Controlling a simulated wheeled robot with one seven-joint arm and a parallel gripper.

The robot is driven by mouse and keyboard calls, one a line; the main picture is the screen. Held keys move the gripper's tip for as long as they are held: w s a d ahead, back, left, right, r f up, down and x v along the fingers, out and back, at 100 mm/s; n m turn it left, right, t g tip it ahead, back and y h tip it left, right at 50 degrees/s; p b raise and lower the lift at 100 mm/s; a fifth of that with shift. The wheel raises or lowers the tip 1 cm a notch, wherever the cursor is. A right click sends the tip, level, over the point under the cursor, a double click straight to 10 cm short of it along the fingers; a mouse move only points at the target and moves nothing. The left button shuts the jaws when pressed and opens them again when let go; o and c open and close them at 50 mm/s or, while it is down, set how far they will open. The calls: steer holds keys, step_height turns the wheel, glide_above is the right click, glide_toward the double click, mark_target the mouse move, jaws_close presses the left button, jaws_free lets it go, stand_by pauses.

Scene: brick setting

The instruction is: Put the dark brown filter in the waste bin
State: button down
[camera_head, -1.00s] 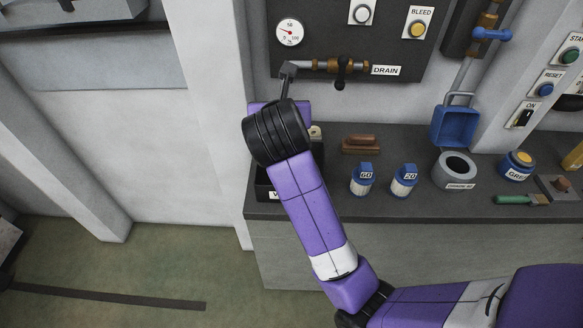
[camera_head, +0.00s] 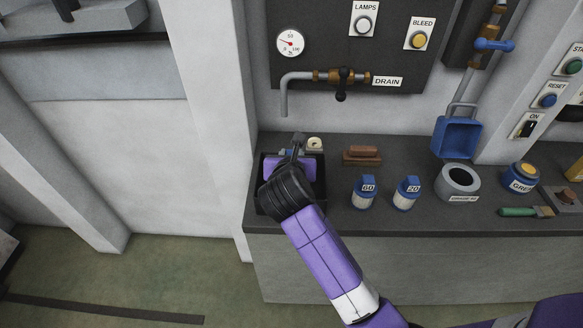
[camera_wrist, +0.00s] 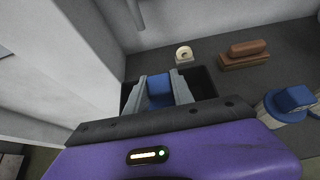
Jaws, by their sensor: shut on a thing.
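The waste bin (camera_head: 319,188) is an open black box at the left end of the dark bench; my arm hides its front and any label. It also shows in the wrist view (camera_wrist: 204,83). My gripper (camera_head: 297,152) is low over the bin. In the wrist view its two grey fingers (camera_wrist: 160,84) are shut on a blue thing (camera_wrist: 160,92), with the bin's dark inside around and behind them. Only a blue face of the held thing shows; I cannot tell whether it belongs to a filter. I see no clearly dark brown filter elsewhere.
A cream ring-shaped thing (camera_head: 314,143) stands behind the bin. A brown block on a base (camera_head: 362,155) lies to its right. Blue-capped bottles (camera_head: 365,192) and a grey ring (camera_head: 457,181) stand further right. The drain pipe (camera_head: 284,98) hangs above the bin.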

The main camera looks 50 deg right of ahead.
steer(key=shift+f, duration=2.25)
steer(key=c, duration=1.1)
jaws_free()
steer(key=shift+f, duration=0.1)
steer(key=v, duration=1.2)
